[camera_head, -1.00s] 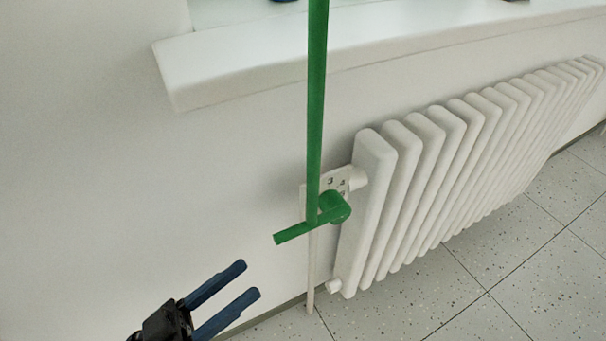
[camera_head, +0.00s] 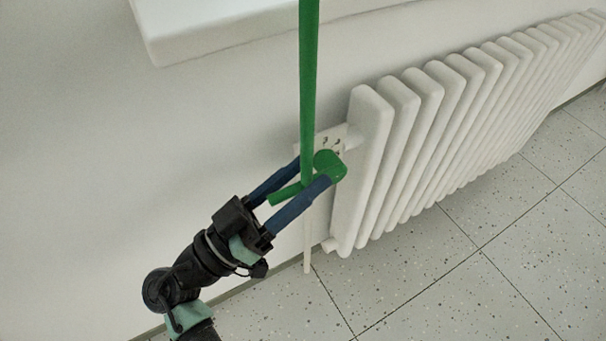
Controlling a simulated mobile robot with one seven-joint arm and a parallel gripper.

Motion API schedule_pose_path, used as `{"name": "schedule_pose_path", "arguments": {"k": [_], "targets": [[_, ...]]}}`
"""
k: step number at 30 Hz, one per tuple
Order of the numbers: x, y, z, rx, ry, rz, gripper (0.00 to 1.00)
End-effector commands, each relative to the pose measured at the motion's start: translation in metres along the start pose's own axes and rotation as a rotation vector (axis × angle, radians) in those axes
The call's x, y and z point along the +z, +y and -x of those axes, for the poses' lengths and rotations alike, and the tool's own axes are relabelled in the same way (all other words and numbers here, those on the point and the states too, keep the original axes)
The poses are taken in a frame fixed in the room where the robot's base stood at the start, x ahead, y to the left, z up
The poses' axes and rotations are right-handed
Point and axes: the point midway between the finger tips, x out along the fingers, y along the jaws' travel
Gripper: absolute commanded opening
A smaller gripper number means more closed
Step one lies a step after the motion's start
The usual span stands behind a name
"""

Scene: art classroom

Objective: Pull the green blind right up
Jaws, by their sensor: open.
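A green rod (camera_head: 308,80) hangs down in front of the wall, with a green crank handle (camera_head: 328,164) at its lower end. The handle's short grip (camera_head: 284,195) points to the lower left. My gripper (camera_head: 312,172) reaches up from the lower left, its two blue fingers apart. The short grip lies between the fingers in the picture. The nearer finger overlaps the lower edge of the crank handle; I cannot tell whether it touches. The blind itself is not in view.
A white radiator (camera_head: 373,160) stands close to the right of the handle. A white sill (camera_head: 200,30) juts out above. A pale plate with holes (camera_head: 333,139) and a thin pipe (camera_head: 308,245) are behind the handle. Speckled floor (camera_head: 440,270) lies below.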

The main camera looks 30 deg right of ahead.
Motion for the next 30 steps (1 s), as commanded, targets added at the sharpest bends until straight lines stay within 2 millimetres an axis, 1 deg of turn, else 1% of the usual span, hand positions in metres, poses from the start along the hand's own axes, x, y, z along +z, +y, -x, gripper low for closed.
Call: {"name": "schedule_pose_path", "arguments": {"k": [3,9,11,15,17,18,30], "targets": [[0.0004,0.0004,-0.0032,0.001,-0.001,0.001,0.5],[0.0002,0.0003,-0.0032,0.001,0.0,0.001,0.5],[0.0002,0.0002,-0.0031,0.001,0.0,0.001,0.39],[0.0001,0.0001,-0.0029,0.0,0.0,0.0,0.14],[0.0,-0.0002,-0.0029,-0.001,0.0,0.0,0.03],[0.0,-0.0004,-0.0028,-0.001,0.0,0.0,0.0],[-0.0005,-0.0017,-0.0023,-0.007,0.001,0.001,0.0]]}}
